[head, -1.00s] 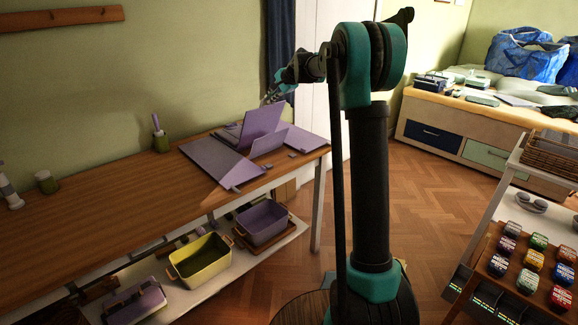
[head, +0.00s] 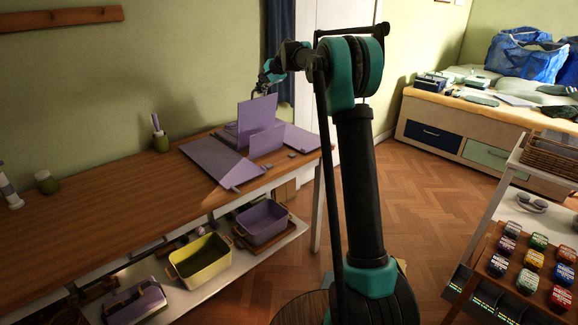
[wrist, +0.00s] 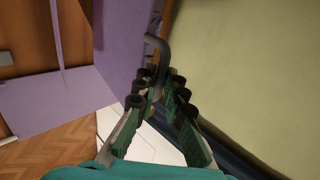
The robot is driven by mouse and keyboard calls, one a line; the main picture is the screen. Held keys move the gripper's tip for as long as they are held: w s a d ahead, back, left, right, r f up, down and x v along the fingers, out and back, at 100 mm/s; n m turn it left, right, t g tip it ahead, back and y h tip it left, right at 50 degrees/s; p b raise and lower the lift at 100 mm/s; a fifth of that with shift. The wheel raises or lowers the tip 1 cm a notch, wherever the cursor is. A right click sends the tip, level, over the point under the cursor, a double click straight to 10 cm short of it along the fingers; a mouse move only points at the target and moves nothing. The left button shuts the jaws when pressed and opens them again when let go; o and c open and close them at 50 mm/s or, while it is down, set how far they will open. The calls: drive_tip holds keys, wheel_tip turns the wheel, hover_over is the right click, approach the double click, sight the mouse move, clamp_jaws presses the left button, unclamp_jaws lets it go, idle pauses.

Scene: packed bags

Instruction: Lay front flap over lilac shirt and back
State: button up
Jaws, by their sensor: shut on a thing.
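A lilac folding board lies on the wooden table in the head view. Its left panel (head: 213,157) and right panel (head: 301,138) lie spread to the sides. A tall lilac flap (head: 257,118) stands nearly upright, with a lower lilac panel (head: 267,140) standing in front of it. My gripper (head: 264,86) is at the tall flap's top edge. In the wrist view my gripper (wrist: 160,88) is shut on a dark hooked handle (wrist: 158,44) beside a lilac panel (wrist: 125,35). I cannot make out a shirt apart from the lilac panels.
A yellow bin (head: 200,258) and a lilac bin (head: 263,221) sit on the shelf below. A wall stands close behind the table.

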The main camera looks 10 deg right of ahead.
drive_tip(key=shift+w+a+r, duration=0.25)
drive_tip(key=shift+w+a, duration=0.4)
drive_tip(key=shift+w, duration=0.25)
drive_tip(key=shift+w+a+r, duration=0.1)
drive_tip(key=shift+w+a, duration=0.75)
drive_tip(key=shift+w, duration=0.35)
drive_tip(key=shift+w+a+r, duration=0.1)
drive_tip(key=shift+w+a, duration=0.75)
drive_tip(key=shift+w, duration=0.3)
drive_tip(key=shift+w+a+f, duration=0.25)
drive_tip(key=shift+w+a, duration=0.6)
drive_tip(key=shift+w, duration=0.3)
drive_tip(key=shift+w+a+f, duration=0.2)
drive_tip(key=shift+w+a, duration=0.65)
drive_tip(key=shift+w, duration=0.3)
